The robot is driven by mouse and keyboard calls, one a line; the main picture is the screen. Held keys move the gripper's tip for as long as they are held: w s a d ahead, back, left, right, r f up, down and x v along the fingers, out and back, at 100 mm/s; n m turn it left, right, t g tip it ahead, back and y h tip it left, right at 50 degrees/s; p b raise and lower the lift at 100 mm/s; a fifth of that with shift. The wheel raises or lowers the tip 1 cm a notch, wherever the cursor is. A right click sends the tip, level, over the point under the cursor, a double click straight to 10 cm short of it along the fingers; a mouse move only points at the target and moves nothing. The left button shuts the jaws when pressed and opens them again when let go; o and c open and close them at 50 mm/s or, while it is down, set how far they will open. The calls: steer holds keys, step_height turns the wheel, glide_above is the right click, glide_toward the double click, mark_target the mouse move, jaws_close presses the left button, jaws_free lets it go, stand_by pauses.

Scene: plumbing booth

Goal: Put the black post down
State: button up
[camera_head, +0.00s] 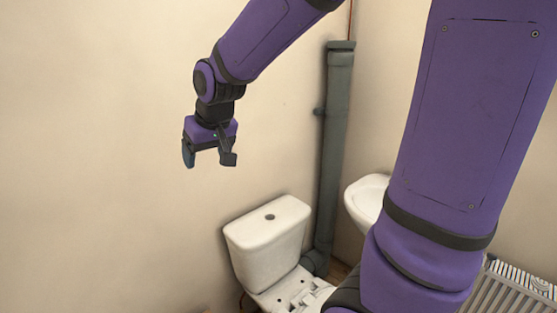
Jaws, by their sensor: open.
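My gripper (209,161) hangs from my purple arm in the upper left middle of the head view. Its two fingers are apart and point down, with nothing seen between them. It is in front of the plain wall, above and to the left of the toilet in the picture. I see no separate black post in this view. My large arm link hides much of the right side.
A white toilet (268,241) stands at the bottom middle. A grey-green vertical pipe (333,150) runs up the corner behind it. A white basin (364,200) and a radiator (520,288) are partly hidden by my arm. The left wall (90,150) is bare.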

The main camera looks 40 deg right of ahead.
steer(key=s+r, duration=0.2)
steer(key=s, duration=0.8)
steer(key=s+d+r, duration=0.1)
steer(key=s+r, duration=0.2)
steer(key=s, duration=0.8)
steer(key=shift+s+d, duration=0.2)
steer(key=shift+d, duration=0.05)
